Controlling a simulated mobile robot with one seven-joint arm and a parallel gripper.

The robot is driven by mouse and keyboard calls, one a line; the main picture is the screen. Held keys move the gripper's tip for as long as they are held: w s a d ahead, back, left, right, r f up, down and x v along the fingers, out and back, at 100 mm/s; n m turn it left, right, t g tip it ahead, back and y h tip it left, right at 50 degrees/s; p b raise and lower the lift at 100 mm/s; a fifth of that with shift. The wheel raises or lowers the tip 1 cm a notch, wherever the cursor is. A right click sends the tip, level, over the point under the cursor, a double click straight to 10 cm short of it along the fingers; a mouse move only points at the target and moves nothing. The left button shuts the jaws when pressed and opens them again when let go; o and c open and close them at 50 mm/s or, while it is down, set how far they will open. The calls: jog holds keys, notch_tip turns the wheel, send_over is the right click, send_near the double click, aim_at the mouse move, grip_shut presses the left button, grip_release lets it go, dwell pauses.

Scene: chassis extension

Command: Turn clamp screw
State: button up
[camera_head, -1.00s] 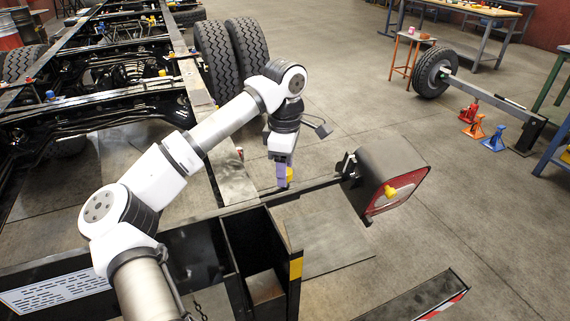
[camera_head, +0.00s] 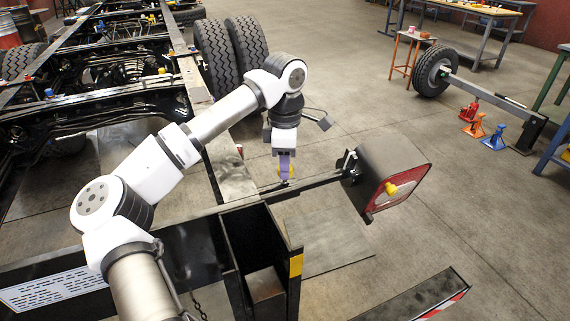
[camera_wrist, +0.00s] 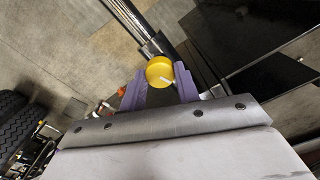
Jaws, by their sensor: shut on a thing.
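The clamp screw shows in the wrist view as a round yellow knob (camera_wrist: 159,70) with a white mark on its face. It sits over a dark bar. My gripper (camera_wrist: 160,76) has purple fingers, one on each side of the knob, and is shut on it. In the head view, my gripper (camera_head: 286,172) points down at the long dark beam (camera_head: 322,180), at picture centre. There the fingers mostly hide the knob.
A dark open-topped frame (camera_head: 255,240) lies below. Twin tyres (camera_head: 232,57) stand behind.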

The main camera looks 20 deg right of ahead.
jog(key=n+b, duration=0.2)
jog(key=n, duration=0.3)
jog(key=shift+n, duration=0.3)
dwell(0.4)
jog(key=o, duration=1)
jog(key=shift+c, duration=0.2)
notch_tip(320, 180, up, 14)
jog(key=shift+b, duration=0.45)
jog(key=shift+f, duration=0.1)
